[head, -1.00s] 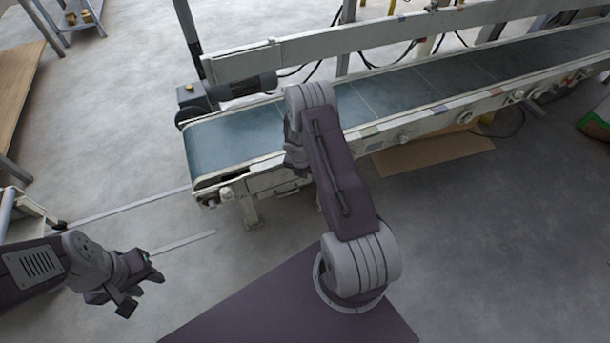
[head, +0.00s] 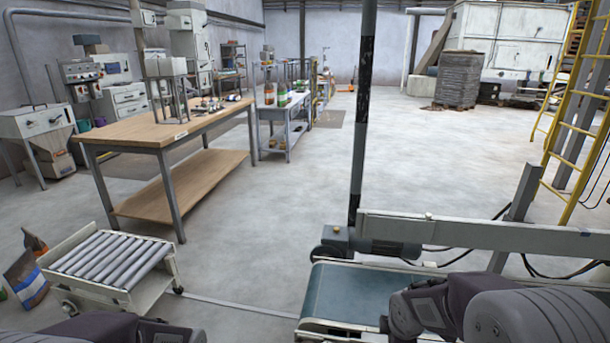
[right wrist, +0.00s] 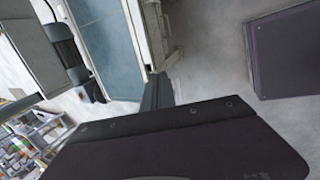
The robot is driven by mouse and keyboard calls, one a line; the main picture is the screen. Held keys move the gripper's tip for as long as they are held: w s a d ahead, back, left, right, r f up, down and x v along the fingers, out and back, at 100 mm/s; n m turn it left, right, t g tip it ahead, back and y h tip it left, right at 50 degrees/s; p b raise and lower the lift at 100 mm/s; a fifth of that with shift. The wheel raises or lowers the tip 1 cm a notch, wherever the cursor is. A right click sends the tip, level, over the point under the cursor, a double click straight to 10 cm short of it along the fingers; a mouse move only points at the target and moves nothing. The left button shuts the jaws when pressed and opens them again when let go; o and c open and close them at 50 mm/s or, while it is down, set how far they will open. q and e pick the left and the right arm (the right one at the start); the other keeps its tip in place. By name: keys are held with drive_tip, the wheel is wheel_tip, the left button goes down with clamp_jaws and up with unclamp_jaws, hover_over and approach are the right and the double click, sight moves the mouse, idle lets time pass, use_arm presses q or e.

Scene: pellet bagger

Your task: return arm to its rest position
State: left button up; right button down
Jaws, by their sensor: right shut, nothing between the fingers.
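My right arm (head: 530,315) is folded at the lower right of the head view, in front of the conveyor. Its gripper cannot be made out there. In the right wrist view my right gripper (right wrist: 158,92) shows as a narrow dark shape beyond a broad dark plate; it is shut and empty. It hangs clear of the blue conveyor belt (right wrist: 110,45). A dark part of my left arm (head: 105,327) shows at the bottom left edge of the head view. My left gripper is out of view.
The conveyor's blue belt (head: 345,293) and its white side rail (head: 480,235) lie close to my right arm. A roller cart (head: 110,258) stands at the left, near a wooden workbench (head: 165,130). A yellow ladder (head: 580,120) stands at the right. The middle floor is clear.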

drive_tip(key=s+a+f+m+g+y, duration=0.1)
drive_tip(key=s+a+m+g, duration=0.1)
drive_tip(key=s+m, duration=0.55)
drive_tip(key=s+a+f+m+g, duration=0.1)
drive_tip(key=s+a+f+m, duration=0.1)
drive_tip(key=s+m, duration=0.55)
wheel_tip(320, 180, up, 20)
drive_tip(key=w+m+p, duration=0.1)
drive_tip(key=p, duration=1.9)
drive_tip(key=shift+w+d+r, duration=0.2)
drive_tip(key=shift+d+r, duration=0.05)
